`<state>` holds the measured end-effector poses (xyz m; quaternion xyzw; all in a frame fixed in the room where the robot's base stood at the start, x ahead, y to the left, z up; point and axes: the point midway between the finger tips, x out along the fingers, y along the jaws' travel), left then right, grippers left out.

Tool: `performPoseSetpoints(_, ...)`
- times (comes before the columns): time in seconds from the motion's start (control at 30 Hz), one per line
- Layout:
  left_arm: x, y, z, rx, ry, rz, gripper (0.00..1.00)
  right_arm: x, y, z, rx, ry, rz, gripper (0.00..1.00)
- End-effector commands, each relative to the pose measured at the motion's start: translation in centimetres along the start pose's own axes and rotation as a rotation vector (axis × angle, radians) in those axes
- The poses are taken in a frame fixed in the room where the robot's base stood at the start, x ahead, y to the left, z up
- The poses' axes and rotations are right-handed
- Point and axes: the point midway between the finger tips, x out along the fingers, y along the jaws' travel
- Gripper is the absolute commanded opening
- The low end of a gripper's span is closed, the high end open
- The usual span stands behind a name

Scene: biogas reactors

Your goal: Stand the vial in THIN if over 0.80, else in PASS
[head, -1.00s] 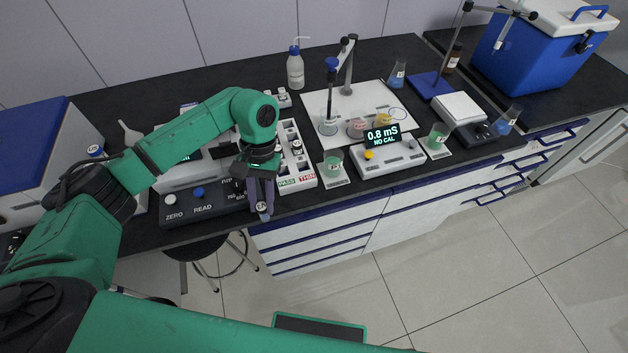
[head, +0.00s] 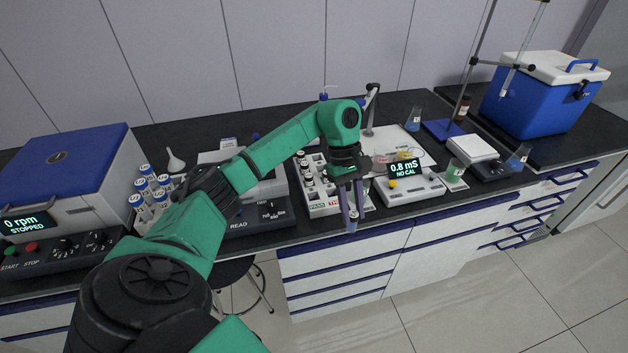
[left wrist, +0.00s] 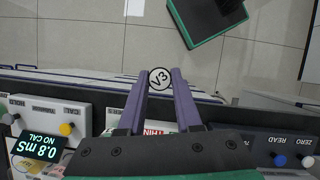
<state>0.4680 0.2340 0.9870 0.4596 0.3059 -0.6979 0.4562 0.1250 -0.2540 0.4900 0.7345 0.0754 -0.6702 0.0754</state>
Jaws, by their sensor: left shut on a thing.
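My left gripper (head: 350,208) is shut on a vial (head: 352,227) with a round white cap marked V3. The cap shows between the fingertips in the left wrist view (left wrist: 160,78). The vial is held in front of the bench edge, near the right front corner of the white rack (head: 322,211). The rack has a green PASS label (head: 316,206) and a red THIN label (head: 334,204); several dark-capped vials stand in it. The reader (head: 262,223) with the READ button is left of the rack. My arm hides its display. My right gripper is not in view.
A centrifuge (head: 62,190) showing 0 rpm and a rack of U-marked tubes are at the left.

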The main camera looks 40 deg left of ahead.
Motion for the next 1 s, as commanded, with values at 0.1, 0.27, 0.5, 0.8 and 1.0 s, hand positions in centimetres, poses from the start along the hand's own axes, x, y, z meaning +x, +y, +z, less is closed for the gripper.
performPoseSetpoints(0.1,-2.9,0.7,-2.2,-0.372,0.002,0.158,0.00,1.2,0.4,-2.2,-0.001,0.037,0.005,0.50)
performPoseSetpoints(0.27,-7.5,1.2,-4.7,-0.876,0.004,0.373,0.00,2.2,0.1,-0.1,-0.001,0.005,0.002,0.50)
performPoseSetpoints(0.5,-14.8,0.2,-8.2,-1.660,0.003,0.705,0.00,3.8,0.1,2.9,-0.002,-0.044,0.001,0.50)
performPoseSetpoints(0.8,-17.1,-1.5,-10.6,-2.104,0.012,0.869,0.00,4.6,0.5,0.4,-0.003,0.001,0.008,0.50)
performPoseSetpoints(1.0,-11.1,-1.6,-13.0,-2.103,0.016,0.861,0.00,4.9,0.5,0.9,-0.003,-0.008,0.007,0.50)
